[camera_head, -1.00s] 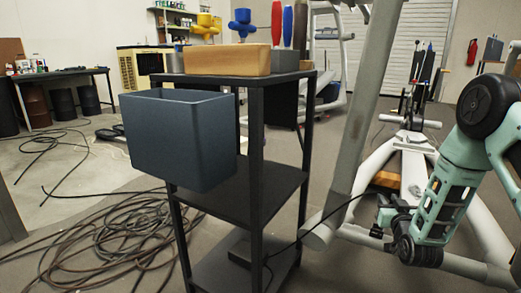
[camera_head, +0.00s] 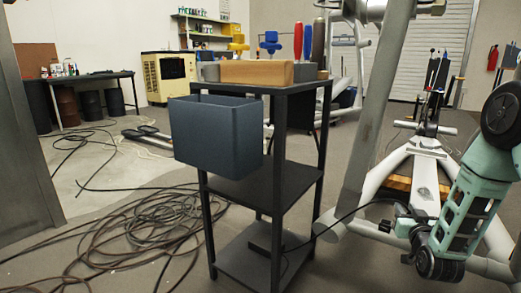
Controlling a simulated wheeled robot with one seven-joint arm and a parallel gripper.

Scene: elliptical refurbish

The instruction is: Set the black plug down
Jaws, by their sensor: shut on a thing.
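My gripper (camera_head: 397,224) is at the lower right, at the end of my green arm. It is shut on the black plug (camera_head: 384,227), a small dark piece at its tips, partly hidden by the fingers. A thin black cable (camera_head: 347,213) runs left from the plug to a dark box (camera_head: 262,245) on the bottom shelf of the black cart. The plug is held in the air to the right of the cart, in front of the white exercise machine frame.
The black cart (camera_head: 274,185) carries a blue-grey bin (camera_head: 215,135) on its side, and a wooden block (camera_head: 255,73) and tools on top. Coiled cables (camera_head: 130,235) cover the floor at left. White machine tubes (camera_head: 365,130) stand close to my arm.

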